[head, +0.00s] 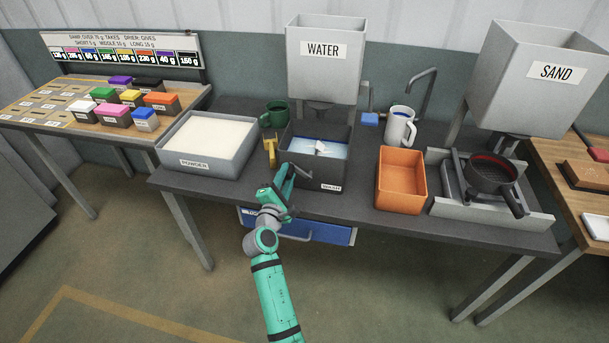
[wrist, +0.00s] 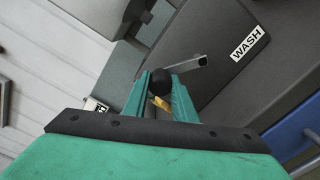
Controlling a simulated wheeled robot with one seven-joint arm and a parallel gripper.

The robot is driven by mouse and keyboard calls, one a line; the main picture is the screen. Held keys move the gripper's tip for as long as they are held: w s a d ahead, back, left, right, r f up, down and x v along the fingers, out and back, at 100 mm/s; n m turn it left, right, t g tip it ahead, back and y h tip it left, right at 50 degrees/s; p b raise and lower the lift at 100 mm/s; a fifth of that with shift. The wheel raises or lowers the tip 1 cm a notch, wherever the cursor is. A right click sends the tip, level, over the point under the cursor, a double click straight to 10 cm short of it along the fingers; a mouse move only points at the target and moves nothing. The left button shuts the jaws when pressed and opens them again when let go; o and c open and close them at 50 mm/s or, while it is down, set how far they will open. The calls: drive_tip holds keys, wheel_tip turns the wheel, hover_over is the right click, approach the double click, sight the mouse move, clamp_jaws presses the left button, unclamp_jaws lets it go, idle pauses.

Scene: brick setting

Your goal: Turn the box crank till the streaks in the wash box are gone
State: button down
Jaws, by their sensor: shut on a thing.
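The dark grey wash box (head: 318,177) stands mid-bench under the water hopper, and its WASH label also shows on the box wall in the wrist view (wrist: 222,78). Inside is pale blue liquid (head: 334,148) with whitish patches, which look like streaks; finer detail is too small to tell. My gripper (head: 286,172) is at the box's left front side. In the wrist view my gripper (wrist: 163,88) is shut on the round black knob (wrist: 161,79) of the box crank, whose grey arm (wrist: 188,65) runs right from the knob towards the box. In the head view my gripper hides the crank.
A powder tray (head: 190,168) stands left of the wash box, an orange bin (head: 401,186) right of it. The water hopper (head: 323,75) hangs above the box. A blue drawer (head: 330,234) is below.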

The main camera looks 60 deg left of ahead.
drive_tip(key=shift+f, duration=0.1)
idle(0.4)
drive_tip(key=c, duration=1.5)
unclamp_jaws()
drive_tip(key=shift+o, duration=0.2)
drive_tip(key=v, duration=1)
drive_tip(key=shift+s+d, duration=0.25)
drive_tip(key=shift+s, duration=0.05)
